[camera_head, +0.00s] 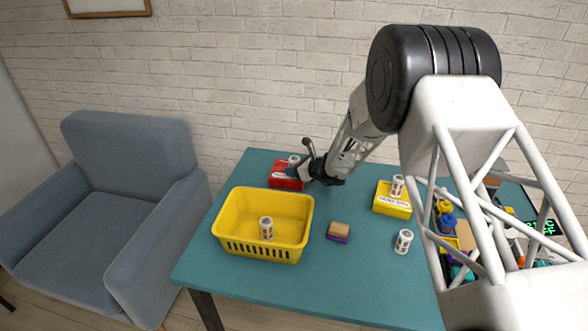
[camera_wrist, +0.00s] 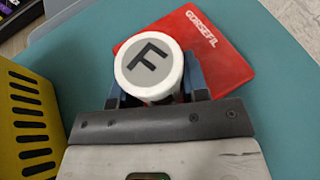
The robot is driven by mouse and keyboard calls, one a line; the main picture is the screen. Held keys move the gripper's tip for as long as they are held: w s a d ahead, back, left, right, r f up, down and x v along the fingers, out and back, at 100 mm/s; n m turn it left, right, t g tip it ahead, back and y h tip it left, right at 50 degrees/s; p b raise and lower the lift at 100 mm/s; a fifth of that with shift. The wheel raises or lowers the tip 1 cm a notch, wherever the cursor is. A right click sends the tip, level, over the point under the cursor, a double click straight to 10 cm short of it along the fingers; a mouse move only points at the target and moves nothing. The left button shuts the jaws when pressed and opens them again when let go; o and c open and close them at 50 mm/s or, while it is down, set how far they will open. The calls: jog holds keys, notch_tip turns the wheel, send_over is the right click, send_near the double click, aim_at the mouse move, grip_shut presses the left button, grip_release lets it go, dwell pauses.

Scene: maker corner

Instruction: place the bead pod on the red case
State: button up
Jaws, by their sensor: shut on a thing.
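The bead pod (camera_wrist: 148,66) is a white cylinder with a dark letter F on a grey disc on its top. My gripper (camera_wrist: 155,88) is shut on it, with a blue finger on each side. The red case (camera_wrist: 222,55), marked GORSEFIL, lies flat beneath the pod. In the head view the pod (camera_head: 294,159) stands upright over the back part of the red case (camera_head: 284,183), with my gripper (camera_head: 293,170) at its side. I cannot tell whether the pod's base touches the case, as the fingers hide it.
A yellow basket (camera_head: 231,245) holding a similar pod (camera_head: 266,228) stands in front. Another pod (camera_head: 397,186) is on a yellow case (camera_head: 391,208), and one (camera_head: 403,241) stands on the teal table (camera_head: 330,285). A brown and purple block (camera_head: 338,232) lies mid-table.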

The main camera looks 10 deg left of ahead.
jog(key=shift+f, duration=0.2)
jog(key=o, duration=0.9)
jog(key=shift+o, duration=0.2)
jog(key=shift+r, duration=0.2)
jog(key=v, duration=1.2)
jog(key=shift+w+r, duration=0.1)
jog(key=shift+r, duration=0.1)
